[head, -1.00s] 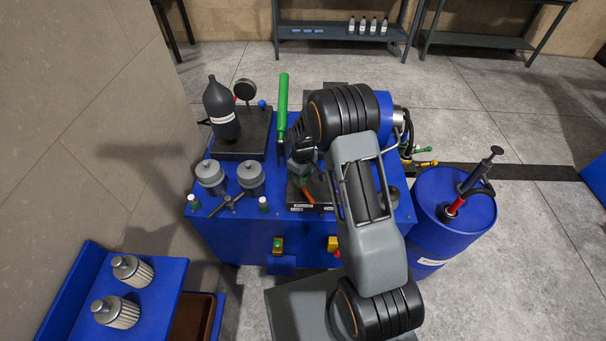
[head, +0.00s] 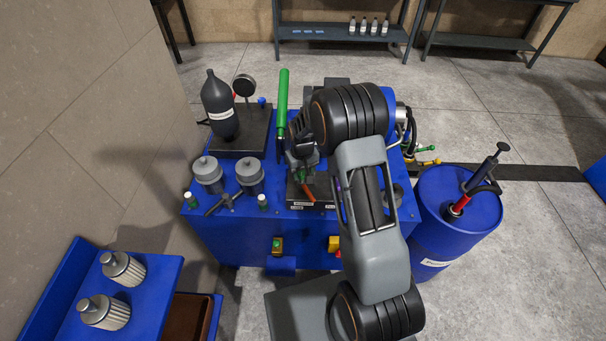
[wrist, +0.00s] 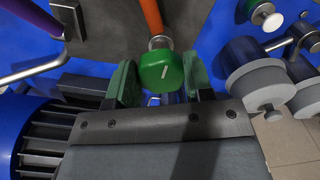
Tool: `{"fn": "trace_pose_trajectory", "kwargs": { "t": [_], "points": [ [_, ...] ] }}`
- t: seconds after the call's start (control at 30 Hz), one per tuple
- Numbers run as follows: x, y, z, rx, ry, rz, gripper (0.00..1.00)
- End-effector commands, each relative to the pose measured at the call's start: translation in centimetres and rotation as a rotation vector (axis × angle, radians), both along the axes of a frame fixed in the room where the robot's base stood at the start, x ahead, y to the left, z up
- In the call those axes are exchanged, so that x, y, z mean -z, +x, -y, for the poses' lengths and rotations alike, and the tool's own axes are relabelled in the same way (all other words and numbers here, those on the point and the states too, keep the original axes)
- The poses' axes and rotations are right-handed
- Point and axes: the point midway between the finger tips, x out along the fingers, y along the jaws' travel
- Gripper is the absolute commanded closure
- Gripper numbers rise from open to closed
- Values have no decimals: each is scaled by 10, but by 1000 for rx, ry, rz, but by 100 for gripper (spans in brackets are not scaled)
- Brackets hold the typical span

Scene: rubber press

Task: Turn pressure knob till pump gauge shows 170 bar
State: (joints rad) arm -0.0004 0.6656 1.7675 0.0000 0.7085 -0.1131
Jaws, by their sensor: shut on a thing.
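The green pressure knob (wrist: 162,72) has a short white mark on its face, close to upright in the wrist view. My gripper (wrist: 160,86) has its green-padded fingers on either side of the knob and is shut on it. In the head view my gripper (head: 301,172) is over the middle of the blue power unit, and the arm hides much of the area around it. A round gauge (head: 243,86) stands at the back left of the unit. Its dial is too small and dark to read, and I cannot tell whether it is the pump gauge.
A black accumulator bottle (head: 219,105), a tall green handle (head: 282,103) and two grey filter caps (head: 250,176) stand near the arm. An orange hose (wrist: 151,18) and a purple hose (wrist: 67,20) run close to the knob. A blue drum (head: 455,215) stands at the right.

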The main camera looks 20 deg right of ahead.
Motion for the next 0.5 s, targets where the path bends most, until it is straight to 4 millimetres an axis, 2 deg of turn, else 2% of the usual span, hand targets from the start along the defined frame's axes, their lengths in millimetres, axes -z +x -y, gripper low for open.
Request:
{"fn": "trace_pose_trajectory", "kwargs": {
  "t": [0.23, 0.5],
  "points": [
    [1, 0, -1, 161, 0, 2, 77],
    [0, 0, -2, 264, 0, 1, 77]
  ]
}}
